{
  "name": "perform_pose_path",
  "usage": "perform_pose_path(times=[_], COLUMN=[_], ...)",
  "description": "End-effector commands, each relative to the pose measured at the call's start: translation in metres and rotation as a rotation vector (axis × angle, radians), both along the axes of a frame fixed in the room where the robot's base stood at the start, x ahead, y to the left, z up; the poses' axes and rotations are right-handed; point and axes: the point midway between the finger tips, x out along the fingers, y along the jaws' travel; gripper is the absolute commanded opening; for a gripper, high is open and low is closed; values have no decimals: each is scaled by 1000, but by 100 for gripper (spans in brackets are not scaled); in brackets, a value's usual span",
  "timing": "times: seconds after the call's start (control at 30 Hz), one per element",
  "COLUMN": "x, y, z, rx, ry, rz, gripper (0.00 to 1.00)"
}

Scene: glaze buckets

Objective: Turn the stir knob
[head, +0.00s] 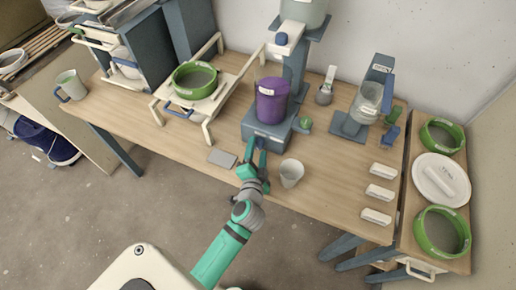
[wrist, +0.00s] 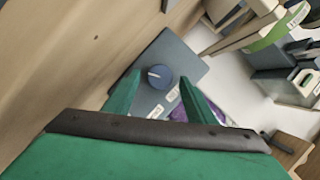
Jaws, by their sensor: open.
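The stir knob (wrist: 160,77) is a round dark blue dial with a white pointer mark. It is on the front of the grey-blue mixer base (wrist: 185,60), which also shows in the head view (head: 284,133). My gripper (head: 256,146) is open and empty at the front of that base. In the wrist view its two green fingers (wrist: 160,84) point toward the knob, one to each side of it. I cannot tell whether they touch it. The knob is not clear in the head view. A purple bucket (head: 271,101) stands on the base.
A green sieve (head: 195,80) sits on a cream rack further left. Several white labelled blocks (head: 381,193) lie at the right.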

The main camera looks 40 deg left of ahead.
Motion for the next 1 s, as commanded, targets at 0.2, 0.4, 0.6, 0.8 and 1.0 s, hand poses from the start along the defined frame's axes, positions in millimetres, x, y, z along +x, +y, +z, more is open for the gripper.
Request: perform_pose_path(times=[0.2, 0.4, 0.6, 0.8, 1.0], x=[-27, -53, -71, -78, -78], y=[-15, -31, -43, -48, -49], z=[7, 14, 20, 22, 23], rx=[0, -1, -1, -1, -1], ry=[0, 1, 0, 0, 0], rz=[2, 3, 1, 1, -1], gripper=[51, 51, 51, 51, 51])
